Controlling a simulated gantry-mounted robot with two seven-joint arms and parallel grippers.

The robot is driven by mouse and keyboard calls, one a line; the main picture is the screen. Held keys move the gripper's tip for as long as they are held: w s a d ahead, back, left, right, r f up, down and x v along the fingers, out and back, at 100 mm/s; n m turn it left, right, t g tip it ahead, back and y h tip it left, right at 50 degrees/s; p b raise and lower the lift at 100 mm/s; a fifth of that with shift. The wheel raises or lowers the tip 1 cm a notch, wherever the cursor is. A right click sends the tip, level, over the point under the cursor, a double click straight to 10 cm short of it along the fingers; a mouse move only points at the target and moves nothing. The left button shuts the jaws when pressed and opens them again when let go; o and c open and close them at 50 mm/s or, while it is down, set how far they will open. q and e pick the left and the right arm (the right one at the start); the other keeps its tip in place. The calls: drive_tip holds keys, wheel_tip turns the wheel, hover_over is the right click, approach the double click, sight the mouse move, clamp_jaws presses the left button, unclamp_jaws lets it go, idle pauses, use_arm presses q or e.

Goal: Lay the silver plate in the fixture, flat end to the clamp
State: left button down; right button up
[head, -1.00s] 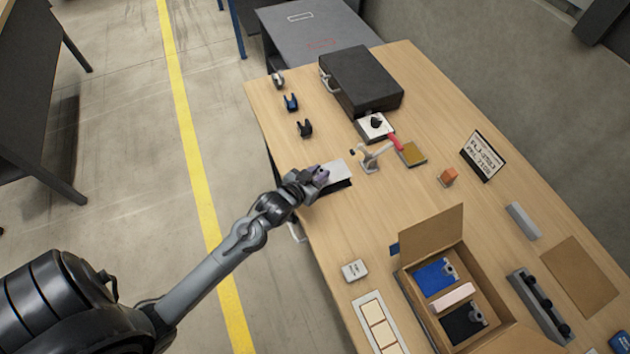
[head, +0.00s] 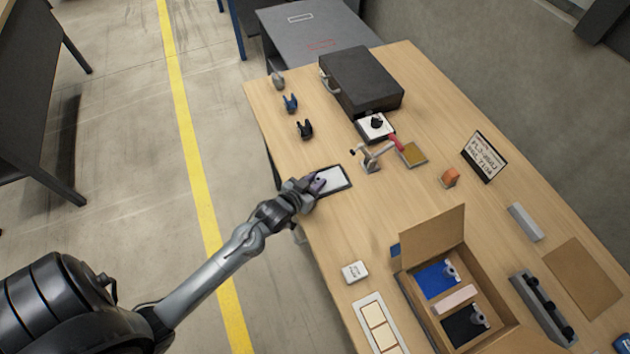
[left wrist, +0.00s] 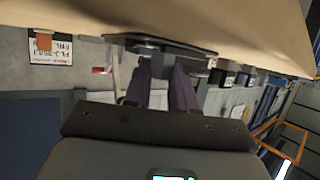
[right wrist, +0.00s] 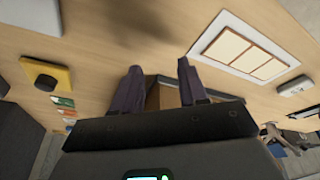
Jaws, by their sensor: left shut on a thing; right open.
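The silver plate (head: 331,179) lies within the outline of a dark-rimmed base, which I take for the fixture (head: 346,171), at the table's left edge. Whether it is fully seated, and which end is flat, I cannot tell. My left gripper (head: 315,187) is shut on the plate's near-left end. In the left wrist view, the left fingers (left wrist: 161,70) reach a dark flat shape seen edge-on. The clamp (head: 371,157), with a red handle, stands just right of the fixture. My right gripper (right wrist: 160,76) is open and empty, visible only in the right wrist view.
An open cardboard box (head: 436,241) with blue and black inserts stands at the front right. A black case (head: 362,80) sits at the back.

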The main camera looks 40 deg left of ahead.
use_arm(q)
drive_tip(key=c, duration=0.9)
unclamp_jaws()
drive_tip(key=shift+c, duration=0.2)
use_arm(e)
drive_tip(key=shift+a, duration=0.1)
use_arm(q)
drive_tip(key=shift+r, duration=0.1)
